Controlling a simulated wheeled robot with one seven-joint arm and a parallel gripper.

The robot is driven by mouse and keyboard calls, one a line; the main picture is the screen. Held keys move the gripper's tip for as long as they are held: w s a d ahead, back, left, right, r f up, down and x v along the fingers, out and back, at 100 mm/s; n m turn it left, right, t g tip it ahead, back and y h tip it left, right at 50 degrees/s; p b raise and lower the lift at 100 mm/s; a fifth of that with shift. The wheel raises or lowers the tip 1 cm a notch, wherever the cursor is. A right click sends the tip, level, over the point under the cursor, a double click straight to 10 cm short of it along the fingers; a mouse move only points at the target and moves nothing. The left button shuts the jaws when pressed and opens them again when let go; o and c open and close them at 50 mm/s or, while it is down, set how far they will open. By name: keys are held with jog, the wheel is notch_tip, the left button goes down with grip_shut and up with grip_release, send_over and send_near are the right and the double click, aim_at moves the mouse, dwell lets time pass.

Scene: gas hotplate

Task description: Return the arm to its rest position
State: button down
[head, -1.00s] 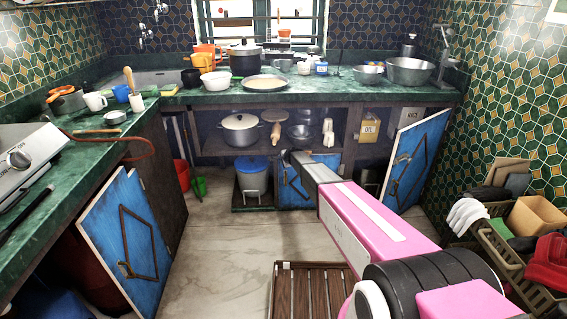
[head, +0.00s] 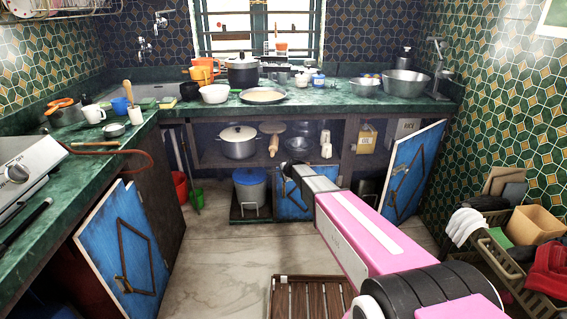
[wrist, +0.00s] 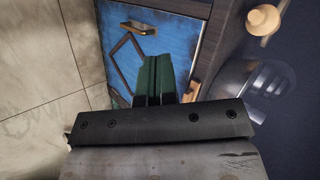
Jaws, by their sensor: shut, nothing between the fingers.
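My pink arm (head: 365,235) reaches forward from the lower right of the head view. My gripper (head: 287,170) is at its far end, in front of the lower cupboards under the back counter. In the wrist view, the dark green fingers of my gripper (wrist: 153,72) are together with nothing between them. A blue cupboard door (wrist: 175,40) with a brass handle shows behind the fingers. It also shows behind my gripper in the head view (head: 304,205). I cannot tell the exact gap between them.
The hotplate (head: 32,168) stands on the left green counter (head: 85,178). Open blue doors stand at left (head: 125,250) and right (head: 412,172). A blue-lidded bin (head: 250,188) is left of my gripper. Crates (head: 505,265) are at right. A wooden slatted mat (head: 308,298) lies on the clear floor.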

jog(key=s+d+r+n+g+h, duration=0.1)
jog(key=s+d+n, duration=0.3)
jog(key=s, duration=0.9)
jog(key=s+d+r+n+g+h, duration=0.1)
jog(key=s+d+r+n+g, duration=0.2)
jog(key=s+d, duration=0.7)
jog(key=s+d+r+n+g+h, duration=0.2)
jog(key=s+d, duration=0.5)
jog(key=s, duration=1.1)
jog(key=r+n+g, duration=0.1)
jog(key=n+g, duration=0.1)
jog(key=n, duration=0.1)
jog(key=shift+s+d+n, duration=0.15)
jog(key=shift+d+n, duration=0.15)
jog(key=shift+d, duration=0.1)
jog(key=c, duration=1.8)
grip_release()
jog(key=shift+r, duration=0.1)
